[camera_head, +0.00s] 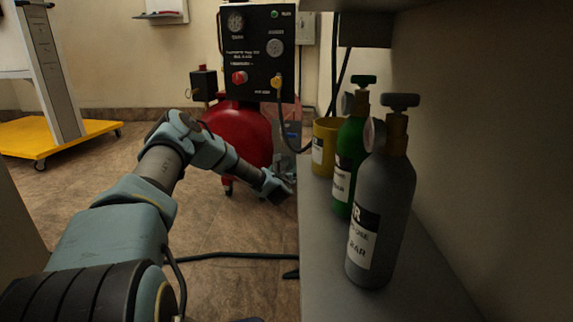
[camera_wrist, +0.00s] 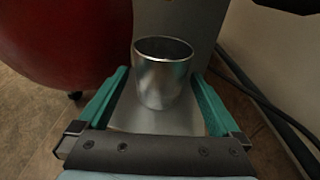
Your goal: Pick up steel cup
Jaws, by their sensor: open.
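The steel cup (camera_wrist: 164,80) is a shiny, open-topped metal cup, upright in the middle of the wrist view. My gripper (camera_wrist: 160,77) is open, with one teal finger on each side of the cup. A gap shows between the cup and each finger. The cup seems to stand on a grey surface (camera_wrist: 150,122). In the head view my gripper (camera_head: 277,187) is low, beside the left edge of the grey shelf. I cannot make out the cup clearly there.
A red tank (camera_head: 240,132) with a black control panel (camera_head: 257,55) stands behind my gripper. A grey cylinder (camera_head: 381,215), a green cylinder (camera_head: 347,160) and a yellow container (camera_head: 324,145) stand on the shelf (camera_head: 325,255). A dark hose (camera_wrist: 268,105) runs right of the cup.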

